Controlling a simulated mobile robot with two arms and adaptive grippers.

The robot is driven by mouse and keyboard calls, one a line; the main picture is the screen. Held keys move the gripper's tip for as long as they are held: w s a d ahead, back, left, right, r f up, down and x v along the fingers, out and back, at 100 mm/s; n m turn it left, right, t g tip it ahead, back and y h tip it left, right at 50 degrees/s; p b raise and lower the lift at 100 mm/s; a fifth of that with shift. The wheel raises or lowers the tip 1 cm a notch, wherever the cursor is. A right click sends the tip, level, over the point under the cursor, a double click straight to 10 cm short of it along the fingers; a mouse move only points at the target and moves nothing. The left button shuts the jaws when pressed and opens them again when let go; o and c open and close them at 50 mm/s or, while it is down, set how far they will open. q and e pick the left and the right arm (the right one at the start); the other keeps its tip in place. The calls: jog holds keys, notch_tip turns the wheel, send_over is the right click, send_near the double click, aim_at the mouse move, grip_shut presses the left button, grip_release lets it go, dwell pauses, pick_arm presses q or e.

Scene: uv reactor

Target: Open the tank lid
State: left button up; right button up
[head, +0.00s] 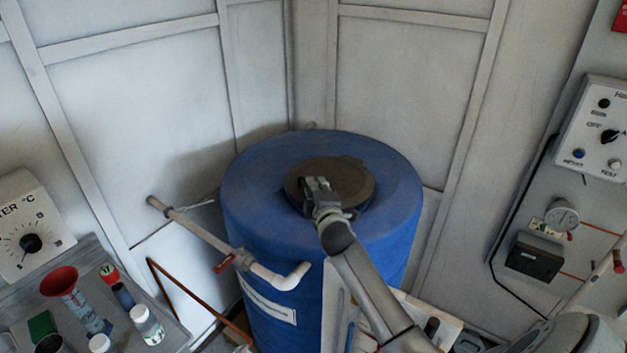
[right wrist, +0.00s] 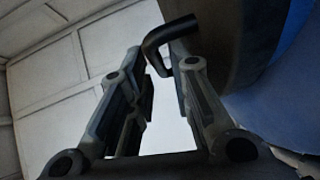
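The blue tank (head: 260,210) stands upright in the corner in the head view. Its round dark brown lid (head: 352,178) covers the top opening; a tiny gap under it cannot be judged. My right gripper (head: 318,186) is at the left front part of the lid and hides some of it. In the right wrist view, my right gripper (right wrist: 163,78) has its two fingers apart. A dark bent handle (right wrist: 155,50) shows at the fingertips, its end between them. The lid (right wrist: 225,50) and blue tank (right wrist: 290,110) fill the right side there. My left gripper is out of view.
A pipe with a white elbow (head: 285,278) runs along the tank's left front. A bench at left holds a red funnel (head: 60,281) and several bottles. A control panel (head: 600,130) is on the right wall. Pale wall panels stand close behind the tank.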

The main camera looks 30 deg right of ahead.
jog(key=shift+x, duration=0.9)
jog(key=shift+w+d, duration=0.1)
jog(key=shift+w, duration=0.2)
jog(key=shift+w+d, duration=0.1)
jog(key=shift+w, duration=0.2)
grip_shut()
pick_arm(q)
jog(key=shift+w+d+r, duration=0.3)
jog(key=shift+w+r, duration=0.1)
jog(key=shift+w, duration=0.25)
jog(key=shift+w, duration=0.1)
